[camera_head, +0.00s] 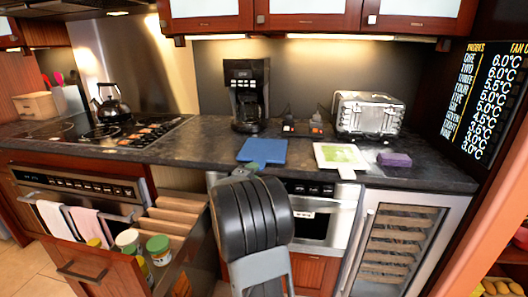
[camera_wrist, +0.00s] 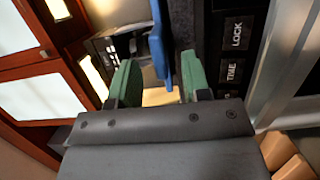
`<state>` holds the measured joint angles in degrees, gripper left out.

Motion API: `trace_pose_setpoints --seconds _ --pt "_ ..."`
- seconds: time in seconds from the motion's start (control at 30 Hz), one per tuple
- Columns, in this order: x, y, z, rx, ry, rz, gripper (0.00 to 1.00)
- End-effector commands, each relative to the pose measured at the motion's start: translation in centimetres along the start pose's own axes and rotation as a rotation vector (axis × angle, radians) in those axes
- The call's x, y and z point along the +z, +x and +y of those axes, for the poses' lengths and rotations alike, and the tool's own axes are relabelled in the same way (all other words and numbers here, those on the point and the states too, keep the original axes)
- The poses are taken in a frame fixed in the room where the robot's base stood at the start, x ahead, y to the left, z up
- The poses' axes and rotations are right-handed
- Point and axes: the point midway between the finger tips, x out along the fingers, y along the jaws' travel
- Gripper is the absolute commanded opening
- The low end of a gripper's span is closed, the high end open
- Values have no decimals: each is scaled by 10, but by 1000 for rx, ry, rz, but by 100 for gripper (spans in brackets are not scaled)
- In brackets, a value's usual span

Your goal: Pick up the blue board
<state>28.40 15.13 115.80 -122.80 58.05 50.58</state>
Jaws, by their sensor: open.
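The blue board (camera_head: 262,151) lies flat on the dark counter, with its front near the counter edge. In the wrist view, the blue board (camera_wrist: 160,45) shows edge-on as a narrow strip between my green fingertips. My gripper (camera_wrist: 157,76) is open, with a finger on each side of the board's line. I cannot tell whether either finger touches it. In the head view, my gripper (camera_head: 246,171) is at the board's front edge, mostly hidden behind my own dark wrist.
A light green and white board (camera_head: 340,156) and a purple block (camera_head: 394,159) lie to the right. A coffee maker (camera_head: 246,94) and a toaster (camera_head: 368,114) stand behind. An open drawer (camera_head: 187,250) with jars is below left. The microwave drawer (camera_head: 318,222) is under the counter.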

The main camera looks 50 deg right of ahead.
Motion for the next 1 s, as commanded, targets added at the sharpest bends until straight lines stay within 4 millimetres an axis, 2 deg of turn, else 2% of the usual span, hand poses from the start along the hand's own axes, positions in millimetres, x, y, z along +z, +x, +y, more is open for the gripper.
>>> trace_pose_setpoints --seconds 0.1,0.3,0.63,1.0 --pt "1 18 2 0 0 -3 44" --pt "1 40 1 -1 0 -2 44" --pt "1 44 1 0 0 -1 44" --pt "1 44 1 -1 0 -1 8"
